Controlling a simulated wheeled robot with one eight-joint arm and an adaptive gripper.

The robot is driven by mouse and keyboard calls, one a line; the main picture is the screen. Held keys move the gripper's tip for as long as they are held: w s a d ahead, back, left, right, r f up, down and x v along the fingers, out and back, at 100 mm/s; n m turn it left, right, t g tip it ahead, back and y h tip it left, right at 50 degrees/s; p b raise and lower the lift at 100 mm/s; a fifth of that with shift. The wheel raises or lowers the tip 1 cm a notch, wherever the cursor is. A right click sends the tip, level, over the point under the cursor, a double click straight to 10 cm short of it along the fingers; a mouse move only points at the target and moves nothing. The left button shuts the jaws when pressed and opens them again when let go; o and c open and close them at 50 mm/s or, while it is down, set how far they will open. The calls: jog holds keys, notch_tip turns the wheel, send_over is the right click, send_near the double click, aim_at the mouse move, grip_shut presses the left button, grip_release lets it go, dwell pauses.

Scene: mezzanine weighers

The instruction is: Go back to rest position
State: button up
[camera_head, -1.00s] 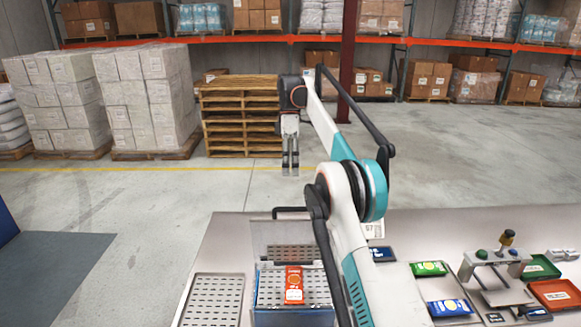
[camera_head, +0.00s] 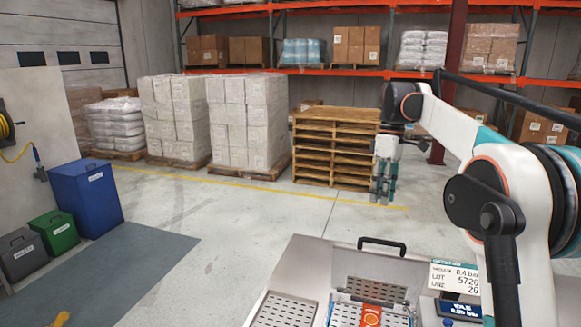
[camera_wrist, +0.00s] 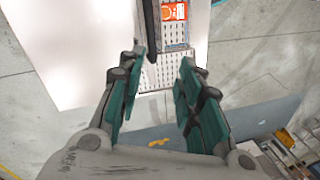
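My gripper (camera_head: 383,190) hangs fingers-down at the end of my raised arm, out past the far edge of the steel bench in the head view. In the wrist view my gripper (camera_wrist: 160,80) has its two teal-padded fingers apart, with nothing between them. An orange packet (camera_head: 371,317) lies in the perforated chamber at the bottom of the head view, partly cut off. The orange packet also shows at the top of the wrist view (camera_wrist: 174,11), well away from the fingers.
A steel bench (camera_head: 290,255) with a black-handled lid (camera_head: 382,243) and a label sign (camera_head: 455,277) is at the bottom. Stacked wooden pallets (camera_head: 335,150) stand on the floor behind. Blue, green and grey bins (camera_head: 87,195) are at left. The floor between is clear.

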jog(key=s+a+f+m+t+b, duration=0.1)
jog(key=s+f+m+t+b, duration=0.2)
jog(key=s, duration=0.6)
jog(key=s+a+f+m+t+h+b, duration=0.1)
jog(key=s+a+f+m+b, duration=0.15)
jog(key=s+f, duration=0.45)
jog(key=s+a+f+m+t+b, duration=0.1)
jog(key=s+f+m+t+b, duration=0.2)
jog(key=s, duration=0.8)
jog(key=s+f+m+t+b, duration=0.2)
jog(key=s+f+b, duration=0.1)
jog(key=s+f, duration=0.6)
notch_tip(320, 180, down, 2)
jog(key=shift+a+f+b, duration=0.1)
jog(key=shift+a+b, duration=0.05)
jog(key=shift+b, duration=0.15)
